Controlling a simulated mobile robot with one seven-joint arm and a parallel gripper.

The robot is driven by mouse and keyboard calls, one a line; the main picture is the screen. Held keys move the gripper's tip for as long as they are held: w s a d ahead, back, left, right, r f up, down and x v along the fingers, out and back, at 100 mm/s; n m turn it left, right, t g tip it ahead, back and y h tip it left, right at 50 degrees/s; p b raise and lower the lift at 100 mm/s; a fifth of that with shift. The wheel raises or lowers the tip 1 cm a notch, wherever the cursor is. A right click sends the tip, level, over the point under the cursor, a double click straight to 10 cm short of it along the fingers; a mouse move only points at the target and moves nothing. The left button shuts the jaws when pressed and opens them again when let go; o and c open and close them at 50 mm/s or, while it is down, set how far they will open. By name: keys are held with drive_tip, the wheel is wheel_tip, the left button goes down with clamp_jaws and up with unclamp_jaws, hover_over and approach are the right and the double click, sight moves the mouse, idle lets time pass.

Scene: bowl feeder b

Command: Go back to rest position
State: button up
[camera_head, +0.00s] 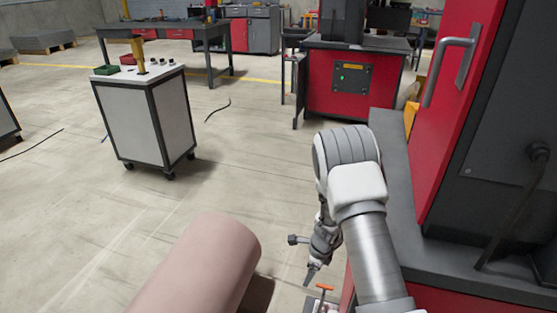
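My arm reaches up from the lower right of the head view, bends at a white and grey joint, and hangs down toward my gripper (311,274). The gripper points down, beside the red and dark machine on the right. Its fingertips are small and dark, and I cannot tell whether they are open or shut. A small orange-red part (325,287) shows just below and right of the fingertips. It looks apart from them. What lies under it is mostly cut off by the bottom edge.
A red machine (450,120) with a grey handle and dark ledge (395,150) stands close on the right of my arm. A white wheeled cart (145,115) stands at the left. A red cabinet (335,98) is behind. Open concrete floor lies between, with a loose cable (218,110).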

drive_tip(key=s+a+r+n+t, duration=0.1)
drive_tip(key=s+r+n, duration=0.15)
drive_tip(key=r, duration=0.75)
drive_tip(key=s+r+n+y, duration=0.1)
drive_tip(key=r+n, duration=0.3)
drive_tip(key=r, duration=0.6)
drive_tip(key=s+a+r+n+t, duration=0.15)
drive_tip(key=r+n, duration=0.25)
drive_tip(key=r, duration=0.6)
drive_tip(key=s+d+r+n+t+h, duration=0.1)
drive_tip(key=s+d+r+n, duration=0.2)
drive_tip(key=s+r+n, duration=0.6)
drive_tip(key=s+d+r+n+t+h, duration=0.15)
drive_tip(key=s+d+r, duration=0.3)
drive_tip(key=s, duration=0.85)
wheel_tip(320, 180, up, 22)
drive_tip(key=a+p, duration=0.1)
drive_tip(key=p, duration=2.1)
drive_tip(key=shift+w+n+g, duration=0.3)
drive_tip(key=shift+w, duration=0.05)
drive_tip(key=shift+f, duration=0.2)
drive_tip(key=c, duration=0.5)
drive_tip(key=shift+o, duration=0.2)
drive_tip(key=shift+d, duration=0.2)
